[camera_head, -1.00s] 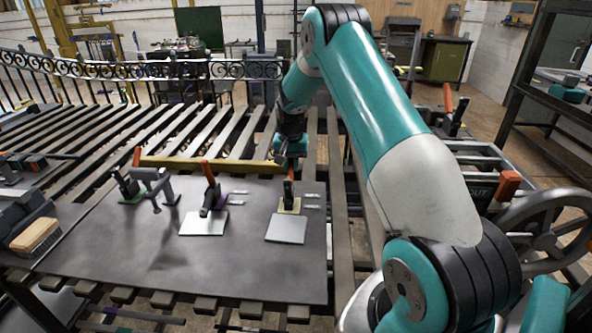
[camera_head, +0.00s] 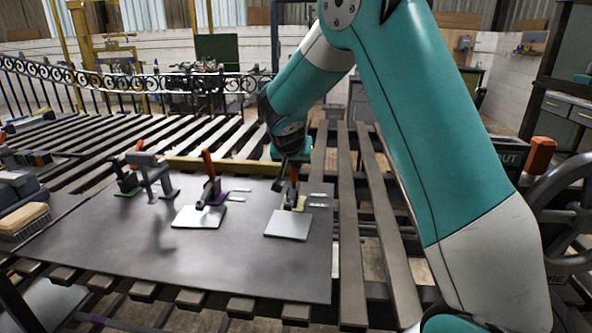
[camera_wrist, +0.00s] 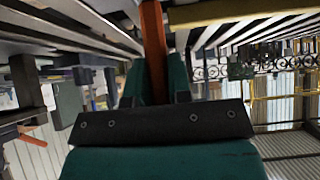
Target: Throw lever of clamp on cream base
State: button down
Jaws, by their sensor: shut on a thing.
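The clamp on the cream base (camera_head: 300,203) stands at the right of the dark plate, behind a light square piece (camera_head: 289,225). Its orange lever (camera_head: 294,173) points upward, and my arm hides its upper part. My gripper (camera_head: 292,159) is shut on this lever from above. In the wrist view, the orange lever (camera_wrist: 153,45) runs up between the two teal fingers of my gripper (camera_wrist: 156,82). The clamp body is mostly hidden in that view.
Clamps with orange levers stand on a purple base (camera_head: 217,198) and a green base (camera_head: 128,191) to the left. A grey bracket (camera_head: 153,175) stands beside the green one. A brush (camera_head: 24,220) lies far left. The front of the dark plate (camera_head: 190,265) is clear.

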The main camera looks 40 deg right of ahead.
jog(key=shift+s+a, duration=0.1)
jog(key=shift+s, duration=0.05)
dwell(0.3)
jog(key=c, duration=1)
grip_release()
jog(key=shift+c, duration=0.2)
jog(key=shift+r, duration=0.1)
jog(key=b+v, duration=0.1)
jog(key=v, duration=1.6)
jog(key=shift+s+a, duration=0.2)
jog(key=shift+a, duration=0.05)
